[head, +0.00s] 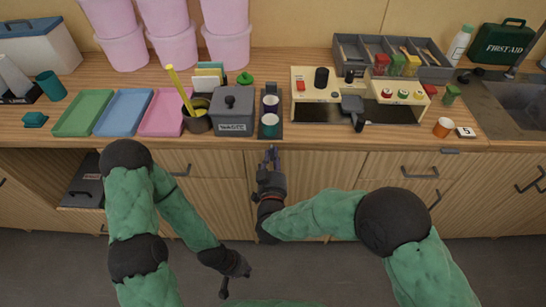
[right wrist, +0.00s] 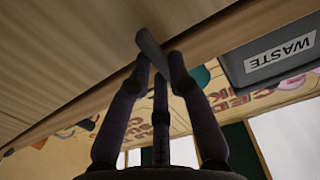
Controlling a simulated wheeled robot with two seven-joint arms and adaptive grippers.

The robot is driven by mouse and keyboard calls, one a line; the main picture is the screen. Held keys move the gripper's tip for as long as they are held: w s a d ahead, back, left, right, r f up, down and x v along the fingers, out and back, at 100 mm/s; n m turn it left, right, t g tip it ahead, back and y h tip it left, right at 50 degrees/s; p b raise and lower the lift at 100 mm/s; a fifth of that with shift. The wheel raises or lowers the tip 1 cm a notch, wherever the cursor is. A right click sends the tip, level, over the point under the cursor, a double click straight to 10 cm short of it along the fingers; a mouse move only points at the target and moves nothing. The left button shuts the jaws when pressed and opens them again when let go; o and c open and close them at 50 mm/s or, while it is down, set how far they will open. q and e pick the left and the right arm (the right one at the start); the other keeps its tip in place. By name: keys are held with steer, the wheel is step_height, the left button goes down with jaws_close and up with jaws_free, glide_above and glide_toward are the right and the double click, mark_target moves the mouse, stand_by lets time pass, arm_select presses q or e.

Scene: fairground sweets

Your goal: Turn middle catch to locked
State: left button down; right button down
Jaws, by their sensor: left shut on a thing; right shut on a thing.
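The middle catch shows as a grey bar (right wrist: 152,48) at the wooden edge in the right wrist view. My right gripper (right wrist: 159,58) is shut on it, with a dark fingertip on each side. In the head view my right gripper (head: 271,155) reaches up to the counter's front edge, and its fingers hide most of the catch there. I cannot tell whether the catch is locked. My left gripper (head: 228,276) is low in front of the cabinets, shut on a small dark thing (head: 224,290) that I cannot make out.
The counter holds a lidded grey box (head: 233,118), cups (head: 270,128), coloured trays (head: 122,110) and a cream stand (head: 310,85). Drawer handles (head: 420,173) stick out of the fronts. In the right wrist view a grey bin marked WASTE (right wrist: 245,70) is near the fingers.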

steer(key=c, duration=1.1)
jaws_free()
steer(key=shift+c, duration=0.2)
steer(key=s, duration=1.2)
